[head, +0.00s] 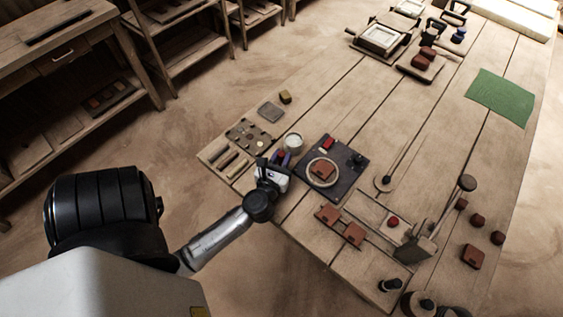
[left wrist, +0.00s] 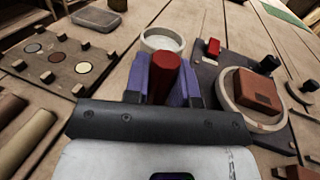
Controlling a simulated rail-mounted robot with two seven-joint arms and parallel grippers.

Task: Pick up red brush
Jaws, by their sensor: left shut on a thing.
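The handle stands up between the fingers. Its lower end is hidden behind the gripper body, so I cannot tell whether it touches the table. My right gripper is not in view.
A white bowl (head: 293,141) stands just beyond the gripper. To the right, a dark board (head: 340,182) holds a ring (head: 312,180) around a brown tile (head: 323,169), and a small red block (head: 328,144). A tray of discs (head: 244,133) lies left. A green mat (head: 500,97) lies far right.

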